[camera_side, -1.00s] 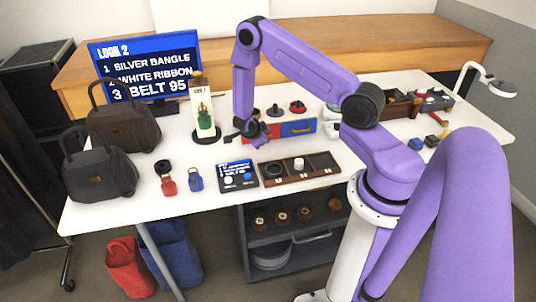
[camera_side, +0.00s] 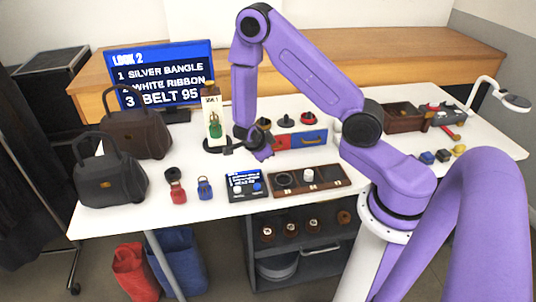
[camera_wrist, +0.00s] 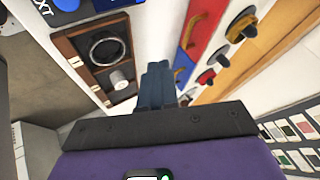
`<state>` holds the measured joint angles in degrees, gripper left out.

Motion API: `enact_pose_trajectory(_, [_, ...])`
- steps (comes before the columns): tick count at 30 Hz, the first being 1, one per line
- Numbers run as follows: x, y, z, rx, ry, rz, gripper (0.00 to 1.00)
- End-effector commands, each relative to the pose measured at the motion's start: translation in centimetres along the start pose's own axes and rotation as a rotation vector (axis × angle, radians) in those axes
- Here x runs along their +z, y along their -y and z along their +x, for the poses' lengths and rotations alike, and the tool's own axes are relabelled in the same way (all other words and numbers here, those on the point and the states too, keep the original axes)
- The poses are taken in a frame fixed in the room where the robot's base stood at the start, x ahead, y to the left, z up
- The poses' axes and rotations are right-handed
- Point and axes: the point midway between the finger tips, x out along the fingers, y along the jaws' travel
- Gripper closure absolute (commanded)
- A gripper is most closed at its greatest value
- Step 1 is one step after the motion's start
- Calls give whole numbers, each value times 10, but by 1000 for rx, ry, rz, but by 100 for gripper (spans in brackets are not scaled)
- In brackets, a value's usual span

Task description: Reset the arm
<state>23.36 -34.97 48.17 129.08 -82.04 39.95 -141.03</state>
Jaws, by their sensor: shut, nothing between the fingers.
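My gripper (camera_side: 264,154) is shut and empty above the white table, in front of the drawer box and behind the compartment tray. In the wrist view its two fingers (camera_wrist: 157,84) lie together with nothing between them. The wooden compartment tray (camera_side: 333,186) holds a dark ring (camera_side: 284,179) on the left and a white roll (camera_side: 308,175) in the middle. The purple arm is bent, with its forearm hanging down to the gripper.
Handbags (camera_side: 112,183) stand at the left. A screen (camera_side: 160,75) shows LOOK 2.

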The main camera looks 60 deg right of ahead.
Motion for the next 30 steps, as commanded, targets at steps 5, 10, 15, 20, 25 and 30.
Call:
enact_pose_trajectory(5, [0, 4, -23, -15, 17, 176, 100])
enact_pose_trajectory(10, [-4, 4, -69, -15, 66, 613, 100])
enact_pose_trajectory(15, [-14, -11, -117, 49, 118, 1088, 100])
enact_pose_trajectory(20, [-27, -34, -158, 168, 139, 1516, 100])
enact_pose_trajectory(25, [-46, -67, -197, 349, 95, 1936, 100])
enact_pose_trajectory(30, [-70, -106, -231, 559, -51, 2307, 100])
